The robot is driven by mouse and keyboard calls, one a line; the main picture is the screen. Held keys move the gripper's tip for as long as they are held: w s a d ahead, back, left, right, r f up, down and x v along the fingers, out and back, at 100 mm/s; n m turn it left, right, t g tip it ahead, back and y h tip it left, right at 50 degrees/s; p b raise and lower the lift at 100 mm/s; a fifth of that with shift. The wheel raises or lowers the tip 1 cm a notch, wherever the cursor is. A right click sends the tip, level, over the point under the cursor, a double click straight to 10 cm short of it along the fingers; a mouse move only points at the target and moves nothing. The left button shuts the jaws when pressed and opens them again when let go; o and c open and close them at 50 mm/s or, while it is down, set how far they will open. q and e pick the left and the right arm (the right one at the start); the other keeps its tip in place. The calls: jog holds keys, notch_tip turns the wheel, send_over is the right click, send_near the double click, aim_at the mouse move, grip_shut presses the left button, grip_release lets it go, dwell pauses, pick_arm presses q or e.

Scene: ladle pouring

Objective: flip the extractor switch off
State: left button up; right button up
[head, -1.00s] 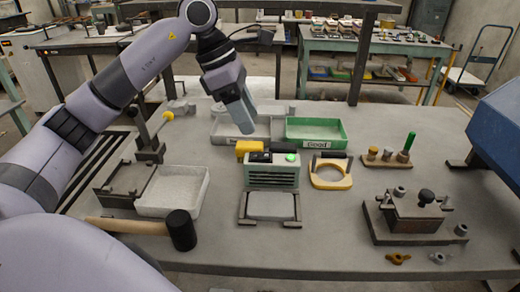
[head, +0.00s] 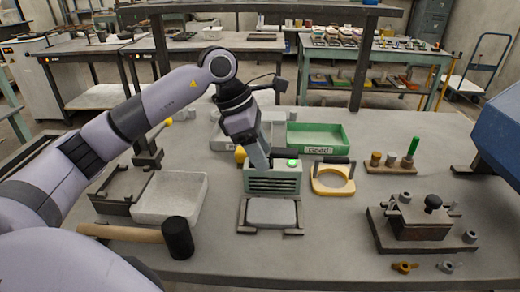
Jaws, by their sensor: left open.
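The extractor (head: 272,182) is a pale green box with a dark slotted grille, standing mid-table. A green lamp (head: 292,163) glows on its top right. My left gripper (head: 261,164) is open and points down at the top of the extractor, left of the lamp. Its fingers hide the dark switch area there, and I cannot tell whether they touch it. A yellow part (head: 240,154) shows partly behind the fingers at the extractor's top left. My right gripper is not in view.
A grey plate (head: 270,211) in a dark frame lies in front of the extractor. A yellow ring holder (head: 333,188) stands right of it, and a green tray (head: 317,136) behind. A mallet (head: 178,238) and white tray (head: 183,195) are at left; a dark fixture (head: 416,222) is at right.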

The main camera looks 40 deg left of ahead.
pick_arm(q)
grip_shut()
jog(key=shift+w+d+r+g+y+p, duration=0.1)
jog(key=shift+d+r+g+y+p, duration=0.2)
jog(key=shift+p, duration=0.95)
jog(key=shift+y+p, duration=0.4)
jog(key=shift+w+f+g+y+p, duration=0.1)
jog(key=shift+w+g+y+p, duration=0.05)
jog(key=shift+g+y+p, duration=0.35)
jog(key=shift+f, duration=0.2)
grip_release()
jog(key=shift+s+a+r, duration=0.15)
jog(key=shift+a+r, duration=0.05)
jog(key=shift+r, duration=1.6)
jog(key=shift+s+a+r, duration=0.1)
jog(key=shift+a+r, duration=0.05)
jog(key=shift+r, duration=1.65)
